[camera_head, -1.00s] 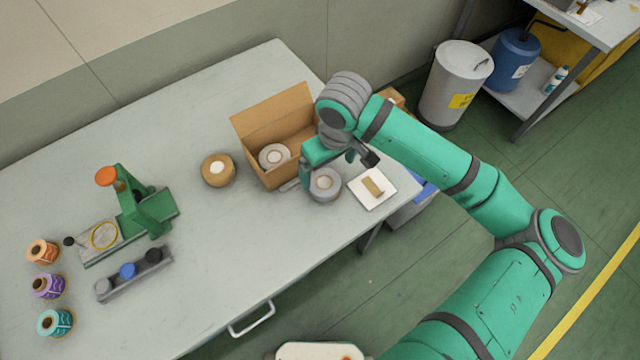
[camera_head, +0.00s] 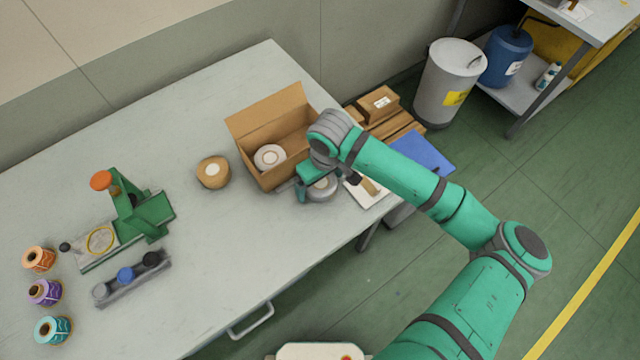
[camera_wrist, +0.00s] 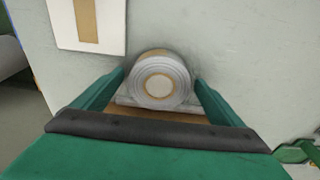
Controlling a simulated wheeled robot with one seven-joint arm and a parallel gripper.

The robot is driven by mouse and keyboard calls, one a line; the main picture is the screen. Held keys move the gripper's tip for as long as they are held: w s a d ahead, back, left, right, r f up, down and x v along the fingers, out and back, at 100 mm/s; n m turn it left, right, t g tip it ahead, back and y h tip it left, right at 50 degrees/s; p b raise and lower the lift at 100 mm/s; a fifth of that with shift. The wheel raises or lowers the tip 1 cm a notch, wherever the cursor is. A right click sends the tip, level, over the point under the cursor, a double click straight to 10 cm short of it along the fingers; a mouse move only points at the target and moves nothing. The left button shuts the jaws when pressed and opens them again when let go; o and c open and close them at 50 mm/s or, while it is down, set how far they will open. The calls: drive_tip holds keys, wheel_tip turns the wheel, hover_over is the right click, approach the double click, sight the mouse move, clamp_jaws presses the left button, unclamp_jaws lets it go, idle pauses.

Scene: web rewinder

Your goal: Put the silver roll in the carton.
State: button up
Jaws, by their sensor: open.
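The silver roll (camera_wrist: 160,79) stands on the table between the open fingers of my gripper (camera_wrist: 160,92) in the wrist view, its tan core facing up. In the head view the silver roll (camera_head: 321,188) is partly hidden under my gripper (camera_head: 322,180), which is low over it. I cannot tell whether the fingers touch it. The open carton (camera_head: 284,172) is just left of and behind my gripper, with its back flap raised. A pale roll with a tan core (camera_head: 269,157) lies inside the carton.
A brown roll (camera_head: 213,172) stands left of the carton. A white card with a tan strip (camera_head: 364,194) lies right of the silver roll. A green dispenser (camera_head: 137,215) and several coloured spools are at the left. The front middle of the table is clear.

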drive_tip(key=shift+f, duration=0.1)
drive_tip(key=c, duration=1.2)
drive_tip(key=shift+c, duration=1.1)
drive_tip(key=shift+w, duration=0.1)
